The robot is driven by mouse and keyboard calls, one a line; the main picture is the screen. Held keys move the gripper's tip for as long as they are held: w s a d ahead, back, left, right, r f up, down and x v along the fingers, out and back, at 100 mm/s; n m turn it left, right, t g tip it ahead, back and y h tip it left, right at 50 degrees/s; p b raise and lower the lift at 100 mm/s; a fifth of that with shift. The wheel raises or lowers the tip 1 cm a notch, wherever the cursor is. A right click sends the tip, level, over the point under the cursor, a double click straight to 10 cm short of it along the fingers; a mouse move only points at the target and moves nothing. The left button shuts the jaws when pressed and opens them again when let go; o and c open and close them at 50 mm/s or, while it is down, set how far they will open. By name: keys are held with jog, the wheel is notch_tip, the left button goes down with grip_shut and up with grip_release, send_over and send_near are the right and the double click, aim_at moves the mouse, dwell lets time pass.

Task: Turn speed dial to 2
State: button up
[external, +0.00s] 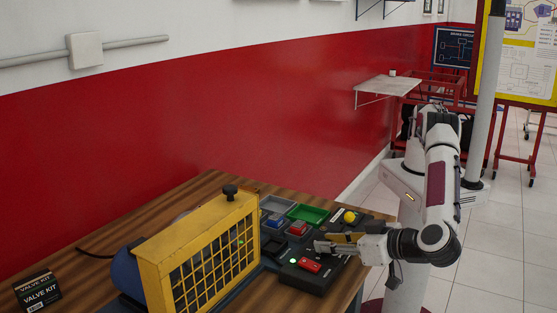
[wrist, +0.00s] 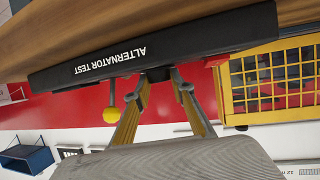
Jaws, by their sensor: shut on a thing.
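The dark control panel (external: 318,283) sits on the wooden table beside the yellow cage. In the wrist view its edge, marked "ALTERNATOR TEST" (wrist: 110,60), appears upside down. My gripper (external: 322,246) reaches in from the right, low over the panel. In the wrist view its two fingertips (wrist: 160,77) are at the panel edge, closed about a small dark part that looks like the speed dial (wrist: 158,74). The dial's face, pointer and numbers are hidden, so its setting cannot be read.
Near my gripper are a red switch (external: 309,265), a yellow knob (external: 350,216) and a red button (external: 298,228). A green tray (external: 308,214) lies behind. The yellow cage (external: 200,255) stands left. A valve kit box (external: 38,290) is at far left.

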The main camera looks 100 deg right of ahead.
jog(key=shift+w+a+m, duration=0.15)
jog(key=shift+w+m, duration=0.05)
jog(key=shift+m, duration=0.1)
jog(key=shift+s+f+g+h, duration=0.1)
jog(key=shift+g+h, duration=0.2)
jog(key=shift+g, duration=0.3)
jog(key=o, duration=1.1)
notch_tip(320, 180, up, 10)
dwell(0.5)
